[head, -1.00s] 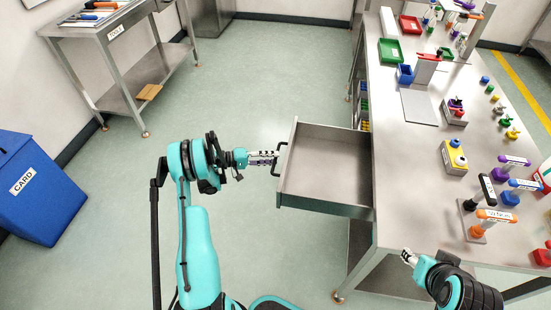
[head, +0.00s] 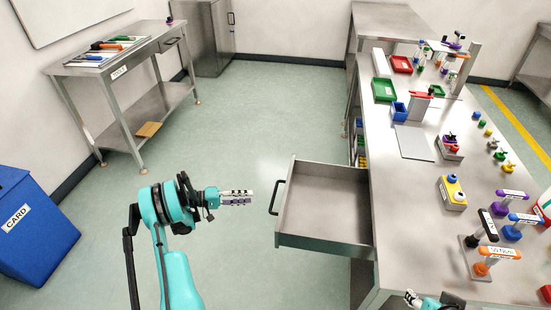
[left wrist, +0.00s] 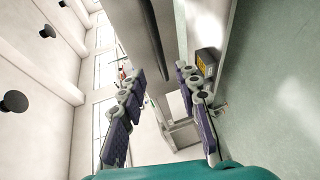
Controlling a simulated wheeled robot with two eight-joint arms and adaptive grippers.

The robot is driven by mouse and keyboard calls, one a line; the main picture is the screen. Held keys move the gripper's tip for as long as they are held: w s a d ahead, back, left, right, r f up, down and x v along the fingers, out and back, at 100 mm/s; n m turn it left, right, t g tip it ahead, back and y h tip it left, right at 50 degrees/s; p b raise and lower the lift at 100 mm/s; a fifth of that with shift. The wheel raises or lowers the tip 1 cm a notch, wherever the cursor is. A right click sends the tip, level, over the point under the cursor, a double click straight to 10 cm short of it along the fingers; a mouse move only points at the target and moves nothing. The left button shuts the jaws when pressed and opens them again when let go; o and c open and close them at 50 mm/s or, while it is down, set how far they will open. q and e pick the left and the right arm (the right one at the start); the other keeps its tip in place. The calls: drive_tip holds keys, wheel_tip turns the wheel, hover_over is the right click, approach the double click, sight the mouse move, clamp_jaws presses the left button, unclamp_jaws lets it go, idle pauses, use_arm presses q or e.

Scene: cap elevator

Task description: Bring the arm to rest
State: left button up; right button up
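My left gripper (head: 236,198) is in the air over the floor, to the left of the open drawer (head: 325,200) and apart from its dark handle (head: 277,197). In the left wrist view my left gripper (left wrist: 156,72) has its two padded fingers spread with nothing between them, so it is open and empty. My right gripper (head: 412,298) shows only in part at the bottom edge, by the front of the workbench; its fingers are too small to tell whether they are open or shut.
The drawer sticks out from the workbench (head: 400,190). The bench holds colored trays, a yellow block (head: 452,192) and several capped tubes. A blue CARD bin (head: 35,230) stands at left, a tool table (head: 115,65) at back left. The floor between is free.

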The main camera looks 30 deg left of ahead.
use_arm(q)
drive_tip(key=d+r+m+g+y, duration=0.1)
drive_tip(key=d+r+g+y, duration=0.35)
drive_tip(key=d+r, duration=1.2)
drive_tip(key=s+d+r+m+y, duration=0.2)
drive_tip(key=s+d+r+y, duration=0.25)
drive_tip(key=s+d, duration=0.3)
drive_tip(key=s+d+m+t+y, duration=0.1)
drive_tip(key=s+m+t+y, duration=0.1)
drive_tip(key=s, duration=1.3)
drive_tip(key=shift+d+r+m+y, duration=0.2)
drive_tip(key=shift+d+m+y, duration=0.15)
drive_tip(key=shift+m+y, duration=0.5)
